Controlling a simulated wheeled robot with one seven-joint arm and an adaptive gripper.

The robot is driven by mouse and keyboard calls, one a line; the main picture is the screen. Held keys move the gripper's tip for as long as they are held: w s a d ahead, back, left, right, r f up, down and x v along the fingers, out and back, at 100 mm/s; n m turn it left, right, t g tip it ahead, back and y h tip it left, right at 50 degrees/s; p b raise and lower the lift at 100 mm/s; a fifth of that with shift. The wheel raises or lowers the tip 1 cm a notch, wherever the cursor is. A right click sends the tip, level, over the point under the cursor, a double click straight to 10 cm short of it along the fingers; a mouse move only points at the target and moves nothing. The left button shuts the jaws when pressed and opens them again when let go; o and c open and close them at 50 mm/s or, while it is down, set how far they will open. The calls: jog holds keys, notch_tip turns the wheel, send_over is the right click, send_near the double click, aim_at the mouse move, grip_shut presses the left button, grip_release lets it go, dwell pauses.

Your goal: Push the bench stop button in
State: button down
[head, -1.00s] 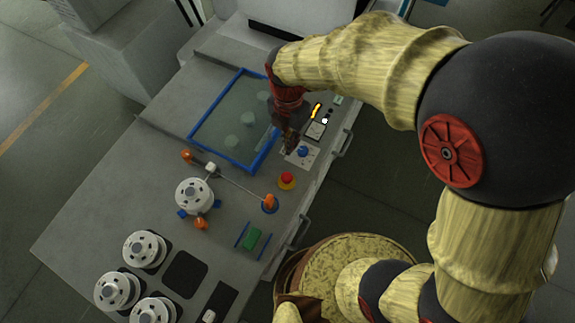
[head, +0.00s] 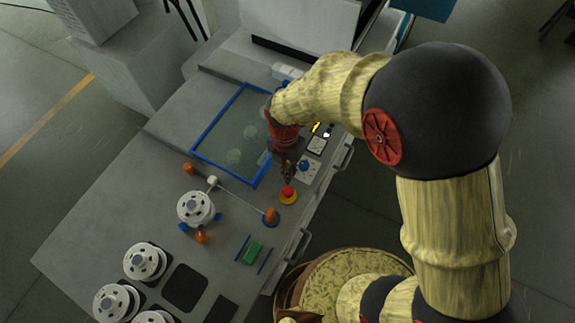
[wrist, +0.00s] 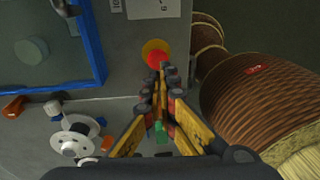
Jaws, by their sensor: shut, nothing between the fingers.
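The bench stop button is a red mushroom head (head: 288,191) on a yellow base, near the right edge of the grey bench. It also shows in the wrist view (wrist: 154,58), at the upper middle. My gripper (head: 288,181) is shut and empty, pointing down, with its tips just behind the red head in the head view. In the wrist view its closed fingertips (wrist: 167,72) overlap the button's lower right edge. I cannot tell whether they touch the button or hover above it.
A blue knob (head: 304,166) on a white plate sits just behind the button. A blue-framed tank (head: 202,137) lies to the left. In front are an orange-ended rod (head: 243,195), a white spool (head: 196,208) and a green block (head: 252,253).

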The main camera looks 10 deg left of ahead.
aim_at(290, 192)
jog(key=f, duration=0.4)
jog(key=s+f, duration=0.1)
jog(key=f, duration=0.2)
jog(key=shift+d+f, duration=0.1)
jog(key=shift+d, duration=0.1)
notch_tip(290, 192, down, 2)
jog(key=shift+f+b, duration=0.1)
jog(key=shift+b, duration=0.65)
jog(key=shift+s+d+f, duration=0.1)
jog(key=shift+s+d, duration=0.05)
jog(key=shift+s, duration=0.15)
jog(key=shift+r+p, duration=0.3)
jog(key=shift+r, duration=0.05)
notch_tip(290, 192, up, 14)
jog(key=w+a+p, duration=0.1)
jog(key=w+p, duration=0.1)
jog(key=shift+w, duration=0.25)
jog(key=shift+a, duration=0.1)
